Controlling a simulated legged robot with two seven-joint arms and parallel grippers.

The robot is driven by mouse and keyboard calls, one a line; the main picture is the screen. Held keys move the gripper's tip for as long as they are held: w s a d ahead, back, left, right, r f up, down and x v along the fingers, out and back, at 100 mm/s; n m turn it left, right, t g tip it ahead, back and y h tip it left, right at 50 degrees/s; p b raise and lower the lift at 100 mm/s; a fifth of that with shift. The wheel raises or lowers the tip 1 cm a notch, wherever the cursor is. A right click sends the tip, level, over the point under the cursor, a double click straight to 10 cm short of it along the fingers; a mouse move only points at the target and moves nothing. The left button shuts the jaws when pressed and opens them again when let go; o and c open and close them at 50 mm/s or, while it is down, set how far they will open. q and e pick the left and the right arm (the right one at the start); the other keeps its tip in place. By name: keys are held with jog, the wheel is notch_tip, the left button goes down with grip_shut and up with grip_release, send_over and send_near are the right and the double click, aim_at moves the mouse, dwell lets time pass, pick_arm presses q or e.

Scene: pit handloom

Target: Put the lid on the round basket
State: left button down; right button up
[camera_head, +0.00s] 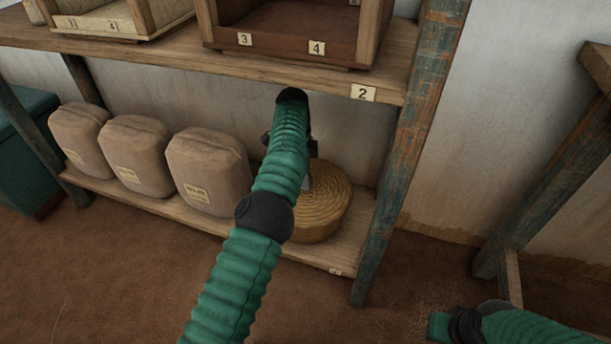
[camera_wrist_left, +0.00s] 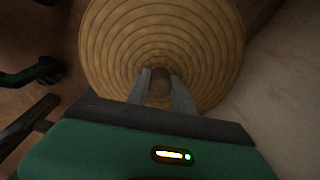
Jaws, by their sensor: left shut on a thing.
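The round basket (camera_head: 318,234) stands on the lower shelf, right of the sacks, partly behind my left arm. The coiled straw lid (camera_head: 330,197) is over its top; it appears to lie on the rim, but I cannot tell whether it is fully seated. My left gripper (camera_head: 307,184) comes down from above onto the lid's middle. In the left wrist view the left gripper (camera_wrist_left: 160,82) is shut on the lid's small brown knob (camera_wrist_left: 159,90), with the ringed lid (camera_wrist_left: 120,40) spread around it. My right gripper (camera_head: 440,326) is at the lower right, far from the basket; its fingers are unclear.
Several tan sacks (camera_head: 208,170) stand left of the basket on the lower shelf (camera_head: 150,203). The upper shelf (camera_head: 170,60) with wooden boxes hangs above. A worn post (camera_head: 400,160) rises close on the right. The floor in front is clear.

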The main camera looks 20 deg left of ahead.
dwell(0.4)
pick_arm(q)
jog(key=c, duration=0.6)
grip_release()
jog(key=shift+o, duration=0.2)
jog(key=shift+r, duration=0.1)
notch_tip(320, 180, up, 7)
jog(key=p, duration=0.8)
jog(key=shift+p, duration=0.3)
jog(key=shift+c, duration=0.3)
grip_shut()
dwell(0.6)
